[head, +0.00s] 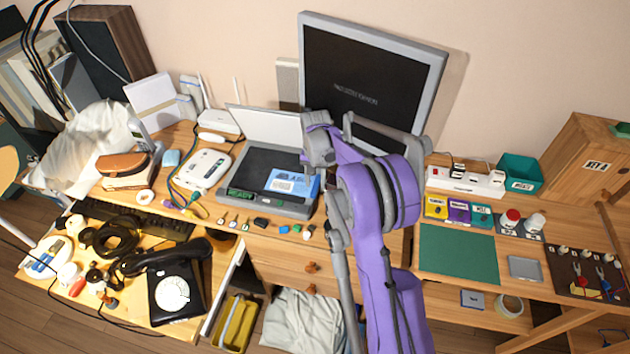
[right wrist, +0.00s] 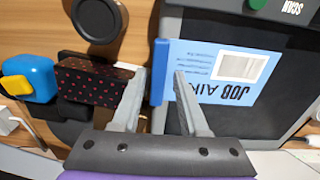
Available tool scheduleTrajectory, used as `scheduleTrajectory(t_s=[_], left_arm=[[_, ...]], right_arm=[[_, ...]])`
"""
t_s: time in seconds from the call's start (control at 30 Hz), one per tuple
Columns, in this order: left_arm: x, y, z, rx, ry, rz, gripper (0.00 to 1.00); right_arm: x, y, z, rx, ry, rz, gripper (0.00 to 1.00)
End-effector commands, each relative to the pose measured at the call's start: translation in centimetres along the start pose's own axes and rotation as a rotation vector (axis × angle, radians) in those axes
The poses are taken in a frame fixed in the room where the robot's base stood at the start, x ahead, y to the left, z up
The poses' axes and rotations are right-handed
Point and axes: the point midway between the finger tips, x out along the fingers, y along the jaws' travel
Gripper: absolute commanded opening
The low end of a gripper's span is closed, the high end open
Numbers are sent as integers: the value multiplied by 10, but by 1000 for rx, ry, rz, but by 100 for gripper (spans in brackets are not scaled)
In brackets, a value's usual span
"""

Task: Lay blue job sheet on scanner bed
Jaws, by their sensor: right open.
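The blue job sheet (head: 285,181) lies over the right part of the dark scanner bed (head: 247,162), whose pale lid (head: 268,126) stands open. In the right wrist view the sheet (right wrist: 200,68) shows printed text and a white block. A darker blue strip (right wrist: 161,72) runs along its edge. My right gripper (right wrist: 160,78) is open, with the blue strip between its fingertips; I cannot tell whether they touch it. In the head view my purple right arm comes up from below, with the gripper (head: 316,150) near the sheet. My left gripper is not in view.
A monitor (head: 365,85) stands behind the scanner. Several small items lie along the desk's front edge. A white router (head: 202,168) is left of the scanner. A green mat (head: 458,254) on the right is clear. A polka-dot box (right wrist: 92,85) lies near my gripper.

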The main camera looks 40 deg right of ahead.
Motion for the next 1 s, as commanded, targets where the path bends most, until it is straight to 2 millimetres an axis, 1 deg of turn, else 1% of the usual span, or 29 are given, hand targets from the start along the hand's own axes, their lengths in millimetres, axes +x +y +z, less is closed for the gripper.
scheduleTrajectory(t_s=[0.03,0.17,0.4,0.5,0.6,0.7,0.9,1.0], left_arm=[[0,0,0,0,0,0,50],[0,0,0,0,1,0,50],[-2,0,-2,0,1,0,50],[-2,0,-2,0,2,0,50],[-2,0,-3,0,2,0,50],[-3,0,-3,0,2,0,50],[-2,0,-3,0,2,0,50],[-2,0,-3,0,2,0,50]], right_arm=[[-5,3,-1,3,0,5,56],[-26,2,0,2,1,5,56],[-75,0,0,1,1,3,56],[-90,0,0,0,1,2,56],[-101,-1,0,0,1,2,56],[-106,-1,0,0,1,1,56],[-108,-1,0,-2,2,1,56],[-111,-4,8,-18,8,-3,56]])
